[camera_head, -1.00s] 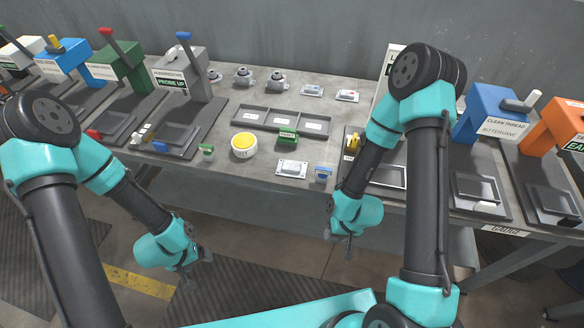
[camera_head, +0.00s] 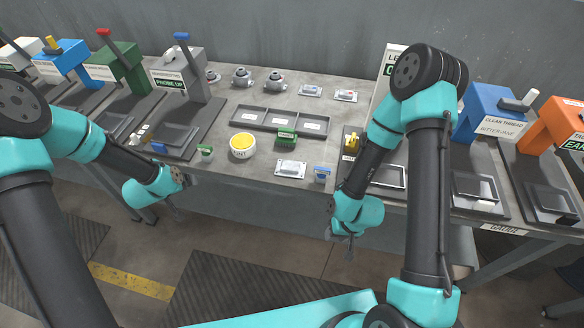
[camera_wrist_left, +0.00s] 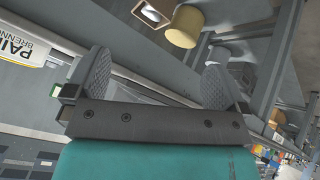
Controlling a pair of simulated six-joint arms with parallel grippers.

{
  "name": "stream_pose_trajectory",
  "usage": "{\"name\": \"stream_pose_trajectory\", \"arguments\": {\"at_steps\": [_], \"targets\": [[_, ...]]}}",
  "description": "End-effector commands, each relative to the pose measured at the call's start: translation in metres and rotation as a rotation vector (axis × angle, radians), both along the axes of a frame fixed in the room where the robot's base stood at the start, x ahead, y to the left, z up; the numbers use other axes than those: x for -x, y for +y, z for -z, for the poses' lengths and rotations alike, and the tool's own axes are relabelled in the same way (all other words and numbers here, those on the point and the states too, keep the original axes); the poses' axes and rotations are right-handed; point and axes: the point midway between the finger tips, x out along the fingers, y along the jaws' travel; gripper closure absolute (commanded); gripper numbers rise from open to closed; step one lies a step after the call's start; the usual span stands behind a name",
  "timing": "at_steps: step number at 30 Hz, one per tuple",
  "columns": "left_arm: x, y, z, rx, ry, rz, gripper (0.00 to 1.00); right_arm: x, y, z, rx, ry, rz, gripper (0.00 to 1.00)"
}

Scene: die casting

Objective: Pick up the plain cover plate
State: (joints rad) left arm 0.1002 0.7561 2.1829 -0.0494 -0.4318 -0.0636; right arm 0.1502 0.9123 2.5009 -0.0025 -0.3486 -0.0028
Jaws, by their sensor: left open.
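A silver plate (camera_head: 291,168) with a pale middle lies flat near the table's front edge in the head view. Two smaller plates with coloured marks, one left (camera_head: 312,91) and one right (camera_head: 346,96), lie at the back; I cannot tell for sure which is the plain cover plate. My left gripper (camera_head: 180,191) is in front of the table edge, left of and apart from the silver plate. The left wrist view shows its fingers (camera_wrist_left: 157,80) spread with nothing between them. My right gripper (camera_head: 343,243) hangs in front of the table, touching no plate; its opening is unclear.
A yellow button (camera_head: 243,145), a green-labelled block (camera_head: 286,137) and a blue-topped piece (camera_head: 322,173) stand near the silver plate. A grey three-part tray (camera_head: 279,119) lies behind. Lever fixtures (camera_head: 183,75) line the left; blue and orange fixtures stand at the right.

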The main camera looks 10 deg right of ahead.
Motion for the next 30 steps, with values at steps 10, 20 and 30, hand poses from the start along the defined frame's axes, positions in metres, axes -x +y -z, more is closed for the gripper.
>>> {"name": "stream_pose_trajectory", "arguments": {"at_steps": [10,20,30], "targets": [[-0.115,0.032,-0.127,-0.064,-0.358,-0.038,0.0,0.0,0.0,0.0,0.0,0.0,0.0,0.57],[-0.134,-0.051,-0.147,0.15,-0.189,-0.067,0.0,0.0,0.0,0.0,0.0,0.0,0.0,0.57],[-0.115,-0.177,-0.152,0.339,0.218,-0.203,0.0,0.0,0.0,0.0,0.0,0.0,0.0,0.57]]}}
